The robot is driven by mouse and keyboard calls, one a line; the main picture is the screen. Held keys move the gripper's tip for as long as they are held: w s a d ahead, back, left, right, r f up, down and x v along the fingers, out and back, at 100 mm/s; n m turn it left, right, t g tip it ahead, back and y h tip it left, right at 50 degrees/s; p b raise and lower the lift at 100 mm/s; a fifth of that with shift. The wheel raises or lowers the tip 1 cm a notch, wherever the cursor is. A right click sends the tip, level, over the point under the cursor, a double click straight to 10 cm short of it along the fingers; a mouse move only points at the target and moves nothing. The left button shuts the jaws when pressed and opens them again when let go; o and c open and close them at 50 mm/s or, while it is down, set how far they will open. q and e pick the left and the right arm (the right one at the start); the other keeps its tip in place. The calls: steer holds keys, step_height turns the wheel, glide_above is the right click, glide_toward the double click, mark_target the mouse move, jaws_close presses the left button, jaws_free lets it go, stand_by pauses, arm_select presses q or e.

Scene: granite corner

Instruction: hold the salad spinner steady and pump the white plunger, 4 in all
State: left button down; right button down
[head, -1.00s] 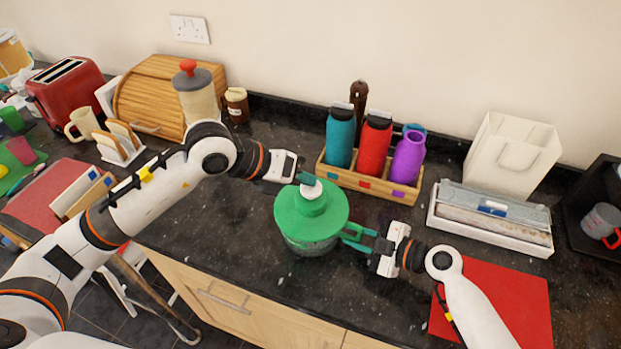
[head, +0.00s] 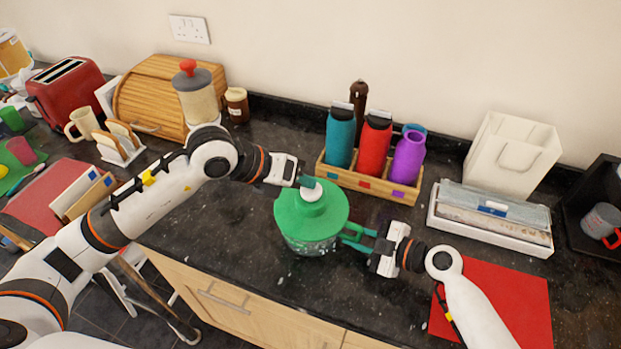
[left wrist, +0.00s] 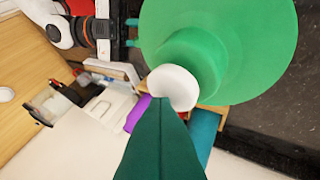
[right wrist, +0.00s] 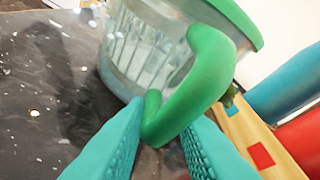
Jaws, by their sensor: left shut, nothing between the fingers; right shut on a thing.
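The salad spinner has a green lid (head: 290,212) and a clear bowl (head: 308,246), and it stands upright on the dark counter. Its white plunger (head: 313,193) sits at the lid's centre. My left gripper (head: 312,183) is shut and empty, its fingertips right at the plunger's top; in the left wrist view the green fingers overlap the white plunger (left wrist: 172,86). I cannot tell how hard they press. My right gripper (head: 354,238) is shut on the spinner's green handle (right wrist: 196,92), at the bowl's right side. The right wrist view shows the handle between the teal fingers.
A wooden rack (head: 372,184) with teal, red and purple bottles stands just behind the spinner. A white tray box (head: 490,222) and a red mat (head: 505,300) lie to the right. The counter left of the spinner is clear.

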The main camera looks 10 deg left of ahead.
mark_target(303, 191)
arm_select(q)
steer(key=shift+s+r, duration=0.15)
steer(key=shift+r, duration=1.65)
step_height(303, 191, up, 5)
steer(key=shift+s+r, duration=0.1)
steer(key=shift+s, duration=0.05)
stand_by(2.0)
steer(key=r, duration=0.2)
steer(key=s+r, duration=0.1)
steer(key=r, duration=0.1)
steer(key=shift+s+d, duration=0.1)
steer(key=shift+d, duration=0.05)
steer(key=shift+f, duration=0.15)
